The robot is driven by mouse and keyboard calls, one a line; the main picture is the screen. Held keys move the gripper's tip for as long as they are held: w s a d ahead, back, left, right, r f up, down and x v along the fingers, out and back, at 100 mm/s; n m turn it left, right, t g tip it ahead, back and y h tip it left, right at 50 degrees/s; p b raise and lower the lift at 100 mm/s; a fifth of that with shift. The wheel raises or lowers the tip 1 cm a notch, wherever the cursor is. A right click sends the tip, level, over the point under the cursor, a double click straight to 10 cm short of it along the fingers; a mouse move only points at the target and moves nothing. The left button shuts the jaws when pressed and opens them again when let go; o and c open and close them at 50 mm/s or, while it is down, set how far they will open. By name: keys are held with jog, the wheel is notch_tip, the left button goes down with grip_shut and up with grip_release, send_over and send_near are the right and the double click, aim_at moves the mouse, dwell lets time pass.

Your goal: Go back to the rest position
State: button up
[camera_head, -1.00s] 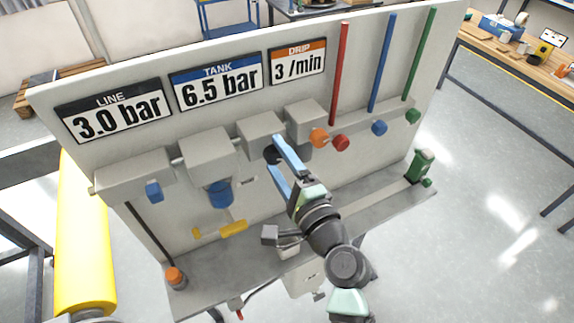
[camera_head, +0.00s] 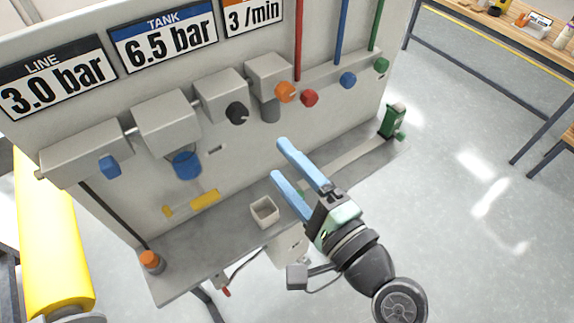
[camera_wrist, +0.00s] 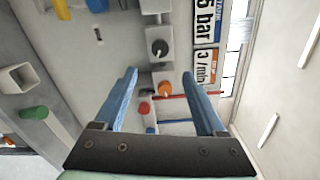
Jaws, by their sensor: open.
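My gripper (camera_head: 279,161) has two blue fingers spread apart with nothing between them. In the head view it is in front of the grey panel (camera_head: 235,175), above the ledge and to the right of the black knob (camera_head: 237,113). In the wrist view the open fingers (camera_wrist: 165,80) point toward the panel. The black knob (camera_wrist: 159,47), orange knob (camera_wrist: 165,89) and red knob (camera_wrist: 144,108) show beyond and between them, apart from the fingers.
A small open beige box (camera_head: 264,212) and an orange-capped container (camera_head: 151,261) stand on the ledge (camera_head: 190,265). A green device (camera_head: 392,121) is at its right end. A yellow roll (camera_head: 50,240) is at left.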

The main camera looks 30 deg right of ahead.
jog(key=shift+w, duration=0.1)
dwell(0.3)
jog(key=w+a+r+n+t, duration=0.1)
jog(key=w+a+r+n, duration=0.25)
jog(key=r, duration=0.35)
jog(key=w+a+r+n+t, duration=0.1)
jog(key=w+a+r+n, duration=0.1)
jog(key=r+n, duration=0.3)
jog(key=w+a+r+n+t, duration=0.1)
jog(key=w+a+r+n, duration=0.2)
jog(key=r, duration=0.5)
jog(key=s+a+r+n+t, duration=0.2)
jog(key=r, duration=0.5)
jog(key=s+a+r+n+t, duration=0.2)
jog(key=s+a+r+n, duration=0.1)
jog(key=r, duration=0.4)
jog(key=s+a+r+n+t, duration=0.2)
jog(key=s+a+r+n, duration=0.1)
jog(key=r, duration=0.4)
jog(key=shift+a+h, duration=0.2)
jog(key=shift+h, duration=0.1)
jog(key=shift+n, duration=0.25)
